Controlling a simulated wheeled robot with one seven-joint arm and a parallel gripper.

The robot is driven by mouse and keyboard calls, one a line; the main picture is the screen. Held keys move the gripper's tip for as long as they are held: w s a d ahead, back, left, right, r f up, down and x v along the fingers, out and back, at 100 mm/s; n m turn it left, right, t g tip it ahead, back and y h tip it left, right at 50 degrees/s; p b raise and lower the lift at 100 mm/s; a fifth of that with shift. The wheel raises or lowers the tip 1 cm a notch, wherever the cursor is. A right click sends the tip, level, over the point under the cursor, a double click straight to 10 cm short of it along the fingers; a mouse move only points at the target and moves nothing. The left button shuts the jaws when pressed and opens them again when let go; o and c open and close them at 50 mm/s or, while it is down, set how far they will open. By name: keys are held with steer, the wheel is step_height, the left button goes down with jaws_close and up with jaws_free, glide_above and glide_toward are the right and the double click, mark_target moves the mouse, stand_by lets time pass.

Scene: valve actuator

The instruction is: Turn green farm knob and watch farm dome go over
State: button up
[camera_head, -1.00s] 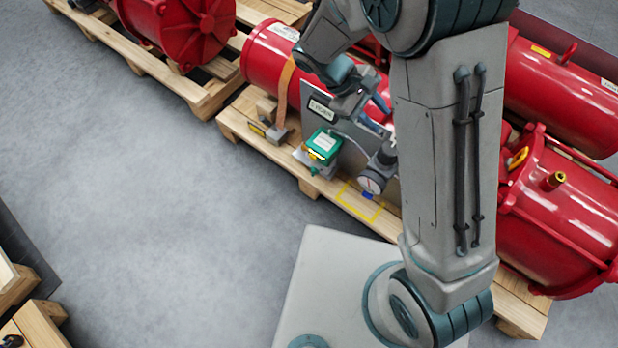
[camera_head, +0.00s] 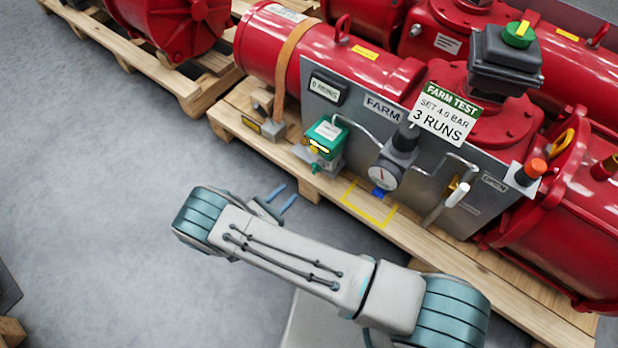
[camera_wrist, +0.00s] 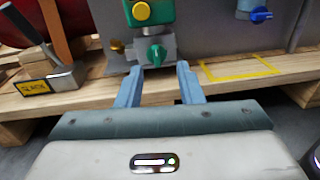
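A small green knob (camera_wrist: 156,54) sits low on the valve block under a green box (camera_head: 327,138); it also shows in the head view (camera_head: 315,168). The dome (camera_head: 518,34), green with a yellow bar on top, sits on a dark box above the red actuator. My gripper (camera_head: 283,197) is low in front of the pallet, left of the panel. In the wrist view my gripper (camera_wrist: 159,78) is open and empty, its blue fingers pointing toward the green knob, which appears between and beyond the tips. It does not appear to touch it.
A round gauge (camera_head: 383,177), a blue knob (camera_head: 378,193), a white-tipped lever (camera_head: 458,194) and an orange-topped post (camera_head: 532,172) line the panel. A sign (camera_head: 446,115) reads "FARM TEST SET 4.0 BAR 3 RUNS"; a counter (camera_head: 326,90) reads "0 RUNS". Open floor (camera_head: 110,200) lies left.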

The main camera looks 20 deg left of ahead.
mark_target(313, 168)
steer(key=shift+n+t+y, duration=0.3)
steer(key=shift+n+y, duration=0.2)
steer(key=shift+n, duration=0.1)
steer(key=b+x, duration=0.1)
steer(key=x, duration=0.3)
steer(key=f+b+x, duration=0.1)
steer(key=x, duration=0.3)
steer(key=f+b+x, duration=0.1)
steer(key=x, duration=0.3)
steer(key=shift+w+d+f+b, duration=0.15)
steer(key=shift+w+b, duration=0.2)
steer(key=shift+b, duration=0.05)
jaws_close()
